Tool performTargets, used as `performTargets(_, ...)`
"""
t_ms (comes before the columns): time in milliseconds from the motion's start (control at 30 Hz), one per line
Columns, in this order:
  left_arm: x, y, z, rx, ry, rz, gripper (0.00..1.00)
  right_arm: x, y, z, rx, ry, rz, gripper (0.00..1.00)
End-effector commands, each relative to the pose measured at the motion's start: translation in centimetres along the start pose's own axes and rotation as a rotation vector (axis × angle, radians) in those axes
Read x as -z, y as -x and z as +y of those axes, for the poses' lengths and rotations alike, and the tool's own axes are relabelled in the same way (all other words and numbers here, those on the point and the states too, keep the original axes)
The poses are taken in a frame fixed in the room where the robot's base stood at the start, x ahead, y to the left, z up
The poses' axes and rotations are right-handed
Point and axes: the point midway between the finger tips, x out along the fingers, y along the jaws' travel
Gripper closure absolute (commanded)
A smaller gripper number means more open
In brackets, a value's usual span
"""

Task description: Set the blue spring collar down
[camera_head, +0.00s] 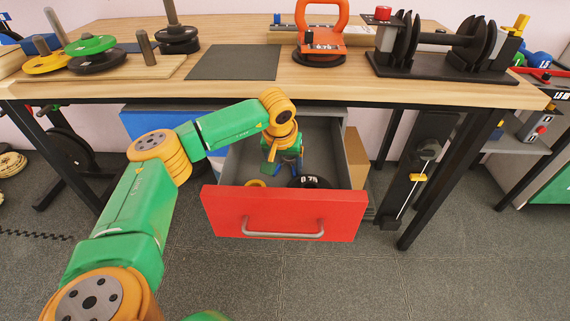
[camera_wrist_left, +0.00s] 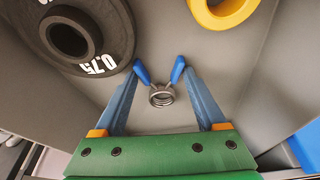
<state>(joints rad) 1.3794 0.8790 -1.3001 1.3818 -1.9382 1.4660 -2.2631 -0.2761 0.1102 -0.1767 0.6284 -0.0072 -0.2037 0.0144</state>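The blue spring collar (camera_wrist_left: 161,96) is a small metal coil with two blue handles, between my left gripper's fingertips in the left wrist view. My left gripper (camera_wrist_left: 160,76) has one finger against each blue handle and appears shut on the collar. In the head view my left gripper (camera_head: 283,165) reaches down into the open red-fronted drawer (camera_head: 284,203), where the collar is hard to make out. Whether the collar touches the drawer floor cannot be told. My right gripper is not in view.
A black 0.75 weight disc (camera_wrist_left: 69,38) and a yellow ring (camera_wrist_left: 222,10) lie in the drawer on either side of the collar. The drawer's grey walls stand close around my gripper. The wooden table (camera_head: 350,92) with weights and stands is above and behind.

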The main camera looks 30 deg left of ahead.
Motion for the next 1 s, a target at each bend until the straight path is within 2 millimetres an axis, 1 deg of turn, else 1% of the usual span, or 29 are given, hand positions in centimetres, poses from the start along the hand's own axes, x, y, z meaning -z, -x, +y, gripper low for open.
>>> performTargets(67,0.0,0.0,0.0,0.0,0.0,0.0,0.27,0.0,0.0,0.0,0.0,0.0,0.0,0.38)
performTargets(167,0.2,0.9,0.0,-0.002,0.0,0.002,0.27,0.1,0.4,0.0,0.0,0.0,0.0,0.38)
performTargets(267,0.3,3.3,0.1,-0.003,-0.001,0.005,0.27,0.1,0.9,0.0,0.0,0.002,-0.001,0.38)
performTargets(400,0.3,7.5,0.1,-0.003,-0.001,0.006,0.27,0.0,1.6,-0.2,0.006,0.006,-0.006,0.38)
performTargets(500,0.3,9.9,0.0,-0.002,0.0,0.004,0.27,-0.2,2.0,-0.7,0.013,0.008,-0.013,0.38)
performTargets(600,0.2,11.5,0.1,-0.002,0.0,0.002,0.27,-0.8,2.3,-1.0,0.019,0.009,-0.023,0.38)
performTargets(733,0.2,12.4,0.0,-0.001,0.0,0.001,0.27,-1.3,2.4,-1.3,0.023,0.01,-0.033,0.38)
performTargets(1000,0.1,12.3,0.0,0.0,0.0,0.0,0.27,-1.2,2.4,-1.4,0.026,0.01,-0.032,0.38)
